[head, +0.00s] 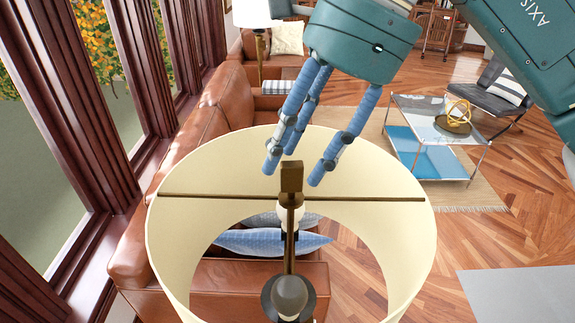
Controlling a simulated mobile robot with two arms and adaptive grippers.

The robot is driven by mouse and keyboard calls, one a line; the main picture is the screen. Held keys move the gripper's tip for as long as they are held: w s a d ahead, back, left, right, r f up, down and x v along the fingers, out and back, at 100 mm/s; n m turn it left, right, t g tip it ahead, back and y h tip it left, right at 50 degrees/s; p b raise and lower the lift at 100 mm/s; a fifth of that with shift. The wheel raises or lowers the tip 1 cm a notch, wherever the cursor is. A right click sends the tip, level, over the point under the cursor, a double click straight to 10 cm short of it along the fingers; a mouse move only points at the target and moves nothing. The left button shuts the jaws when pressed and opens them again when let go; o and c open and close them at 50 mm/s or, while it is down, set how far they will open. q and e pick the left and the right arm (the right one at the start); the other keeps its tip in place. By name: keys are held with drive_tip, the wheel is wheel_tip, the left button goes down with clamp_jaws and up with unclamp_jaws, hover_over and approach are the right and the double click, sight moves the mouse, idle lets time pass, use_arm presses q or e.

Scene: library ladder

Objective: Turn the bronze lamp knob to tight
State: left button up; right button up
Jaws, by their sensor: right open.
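The bronze lamp knob (291,177) is a small squarish block at the middle of the bar that spans the cream lampshade (406,245). The shade is open at the top, and the lamp's stem and a pale bulb or socket show inside it below the knob. My right gripper (295,168) comes in from the upper right with its blue fingers pointing down. It is open, with two fingers left of the knob and one right of it. I cannot tell whether any finger touches the knob. My left gripper is not in view.
A brown leather sofa (212,118) with a blue cushion (262,241) lies behind and below the lamp, beside tall dark-framed windows. A glass-topped table (422,118) and a dark chair (497,92) stand at the right.

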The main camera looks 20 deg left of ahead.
sight(292, 174)
drive_tip(key=w+f, duration=0.1)
drive_tip(key=f, duration=0.1)
drive_tip(key=w+f+p, duration=0.1)
drive_tip(key=f, duration=0.1)
drive_tip(key=shift+w, duration=0.1)
drive_tip(key=shift+f, duration=0.25)
drive_tip(key=shift+s+a, duration=0.45)
drive_tip(key=shift+s, duration=0.25)
drive_tip(key=shift+w+d+f, duration=0.1)
drive_tip(key=shift+w+d, duration=0.05)
drive_tip(key=shift+w, duration=0.15)
drive_tip(key=c, duration=0.9)
clamp_jaws()
